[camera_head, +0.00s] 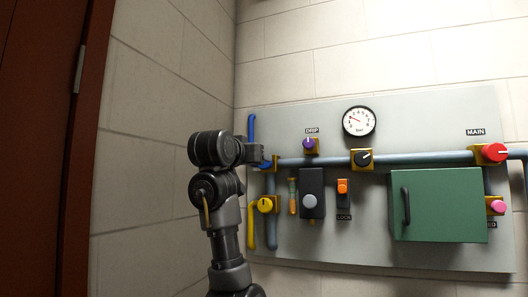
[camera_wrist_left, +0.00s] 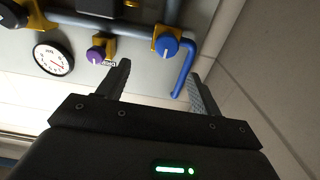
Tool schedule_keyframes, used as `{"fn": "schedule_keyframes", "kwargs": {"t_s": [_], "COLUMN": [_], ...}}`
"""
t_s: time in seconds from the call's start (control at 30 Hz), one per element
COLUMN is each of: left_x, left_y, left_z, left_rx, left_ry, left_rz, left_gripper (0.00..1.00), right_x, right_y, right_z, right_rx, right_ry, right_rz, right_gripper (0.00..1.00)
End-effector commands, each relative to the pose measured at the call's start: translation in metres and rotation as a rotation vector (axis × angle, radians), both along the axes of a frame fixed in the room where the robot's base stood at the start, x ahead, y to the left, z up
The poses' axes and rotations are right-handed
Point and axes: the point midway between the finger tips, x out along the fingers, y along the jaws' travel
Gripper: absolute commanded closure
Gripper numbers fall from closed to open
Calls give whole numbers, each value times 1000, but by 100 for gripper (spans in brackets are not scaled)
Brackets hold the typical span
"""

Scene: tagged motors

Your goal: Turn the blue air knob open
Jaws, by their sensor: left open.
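The blue air knob (camera_wrist_left: 167,46) sits on a yellow valve block on the grey-blue pipe, with a blue pipe bending away beside it. A small pale mark shows on its face. In the head view the blue knob (camera_head: 265,163) is partly hidden behind my left gripper. My left gripper (camera_wrist_left: 158,86) is open and empty, its two fingers pointing toward the knob. In the wrist view the knob lies beyond the fingertips, roughly between them, with a visible gap. My right gripper is in neither view.
The grey panel (camera_head: 370,250) carries a purple drip knob (camera_head: 309,143), a yellow knob (camera_head: 265,204), a black knob (camera_head: 362,158), a gauge (camera_head: 359,121), a red main knob (camera_head: 494,152) and a green cabinet (camera_head: 440,205). A tiled wall stands close at the left.

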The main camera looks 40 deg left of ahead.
Motion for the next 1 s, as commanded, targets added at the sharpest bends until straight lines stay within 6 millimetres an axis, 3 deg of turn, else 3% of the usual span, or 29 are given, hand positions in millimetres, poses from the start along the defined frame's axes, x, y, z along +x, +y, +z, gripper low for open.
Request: {"fn": "schedule_keyframes", "kwargs": {"t_s": [0.13,0.27,0.7,1.0], "left_x": [-2,7,80,100], "left_y": [1,4,29,36], "left_z": [3,5,7,3], "left_rx": [0,0,-1,1], "left_ry": [-3,-1,2,-3], "left_rz": [1,1,1,1], "left_gripper": [35,35,35,35], "right_x": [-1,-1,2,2], "right_y": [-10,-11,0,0], "right_z": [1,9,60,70], "right_rx": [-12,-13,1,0], "right_ry": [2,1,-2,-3], "right_rz": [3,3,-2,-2], "right_gripper": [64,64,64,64]}}
